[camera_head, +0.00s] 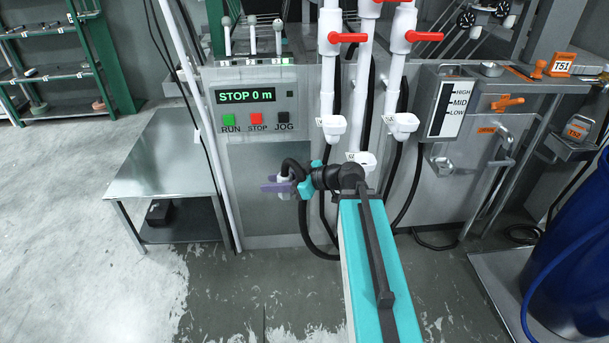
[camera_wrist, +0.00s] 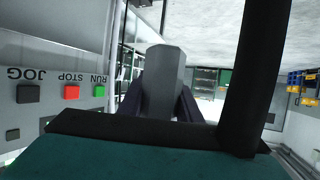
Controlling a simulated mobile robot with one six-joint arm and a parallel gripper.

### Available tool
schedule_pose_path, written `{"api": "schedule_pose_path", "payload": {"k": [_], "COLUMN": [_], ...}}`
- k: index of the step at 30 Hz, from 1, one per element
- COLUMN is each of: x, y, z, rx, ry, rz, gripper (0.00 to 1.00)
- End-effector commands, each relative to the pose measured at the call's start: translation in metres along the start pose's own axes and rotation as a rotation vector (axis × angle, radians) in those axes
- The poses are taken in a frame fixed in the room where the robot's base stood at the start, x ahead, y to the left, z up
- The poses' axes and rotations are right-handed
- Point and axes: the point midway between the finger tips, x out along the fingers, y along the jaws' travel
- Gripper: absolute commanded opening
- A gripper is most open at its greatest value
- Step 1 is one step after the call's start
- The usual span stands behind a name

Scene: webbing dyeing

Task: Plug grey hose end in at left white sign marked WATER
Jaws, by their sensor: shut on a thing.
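My gripper (camera_head: 274,187) is shut on the grey hose end (camera_wrist: 165,80), in front of the control panel's lower part. In the wrist view the grey piece stands between the two dark fingers; in the head view it is small and partly covered. A black hose (camera_head: 303,215) arcs from beside the gripper down toward the floor. Three white pipes with white outlets hang to the right: left outlet (camera_head: 333,127), middle outlet (camera_head: 361,161) and right outlet (camera_head: 402,125). Small white signs sit by them; their lettering is too small to read. The gripper is left of and below the left outlet, apart from it.
A control panel (camera_head: 255,97) with RUN, STOP and JOG buttons is behind the gripper. A steel table (camera_head: 160,150) stands left. More dark hoses hang below the outlets. A blue drum (camera_head: 575,260) stands at right. Open floor lies at front left.

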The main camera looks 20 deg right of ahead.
Motion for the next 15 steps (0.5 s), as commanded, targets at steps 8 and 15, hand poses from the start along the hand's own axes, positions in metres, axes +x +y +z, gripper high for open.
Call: {"api": "schedule_pose_path", "payload": {"k": [8,15], "x": [0.026,0.026], "y": [-0.048,-0.05], "z": [-0.005,-0.005], "rx": [-0.062,-0.071], "ry": [0.002,0.002], "rz": [-0.129,-0.141], "gripper": [0.03,0.03]}}
